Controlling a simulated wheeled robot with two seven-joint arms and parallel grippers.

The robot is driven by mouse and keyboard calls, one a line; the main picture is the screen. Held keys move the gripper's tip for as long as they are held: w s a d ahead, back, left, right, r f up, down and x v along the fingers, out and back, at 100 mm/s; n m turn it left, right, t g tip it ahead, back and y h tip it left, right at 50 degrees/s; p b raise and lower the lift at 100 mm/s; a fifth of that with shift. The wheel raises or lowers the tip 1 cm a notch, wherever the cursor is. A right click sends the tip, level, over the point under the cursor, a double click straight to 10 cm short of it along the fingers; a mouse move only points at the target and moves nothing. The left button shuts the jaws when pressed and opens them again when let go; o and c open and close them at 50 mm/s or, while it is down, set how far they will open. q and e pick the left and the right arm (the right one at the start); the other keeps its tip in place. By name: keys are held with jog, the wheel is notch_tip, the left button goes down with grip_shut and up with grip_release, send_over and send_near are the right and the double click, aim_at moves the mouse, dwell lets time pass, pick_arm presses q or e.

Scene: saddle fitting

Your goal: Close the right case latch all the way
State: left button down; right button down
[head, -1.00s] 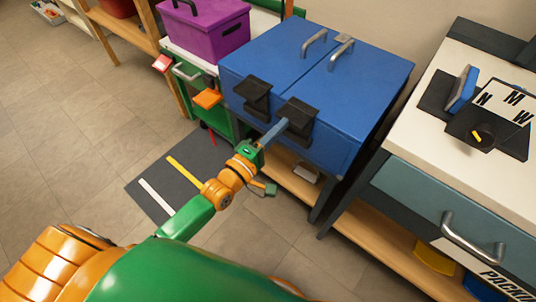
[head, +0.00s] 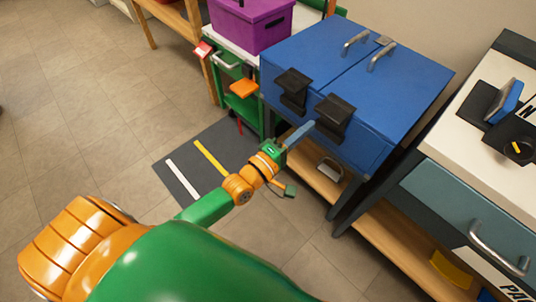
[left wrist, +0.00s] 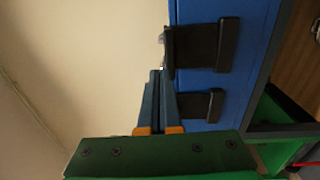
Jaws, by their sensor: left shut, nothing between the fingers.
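The blue case (head: 405,75) has two black latches on its front. The right latch (head: 335,115) is the nearer one in the head view; the left latch (head: 292,90) hangs beside it. My left gripper (head: 309,126) is shut and empty, its tips just left of and below the right latch. In the left wrist view, the tips (left wrist: 158,74) point at the edge of the upper latch, the right one (left wrist: 198,46); the left latch (left wrist: 200,104) is below it. I cannot tell whether the tips touch, or how far the right latch is closed. My right gripper is out of view.
A green cart (head: 238,103) with a purple box (head: 250,27) stands left of the case. A white-topped bench (head: 470,130) with a teal drawer (head: 455,205) is at the right. A dark floor mat (head: 190,175) lies below. The floor at the left is clear.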

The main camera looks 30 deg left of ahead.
pick_arm(q)
jog(key=v, duration=0.9)
jog(key=shift+r+p, duration=0.25)
jog(key=shift+p, duration=0.05)
jog(key=shift+s, duration=0.2)
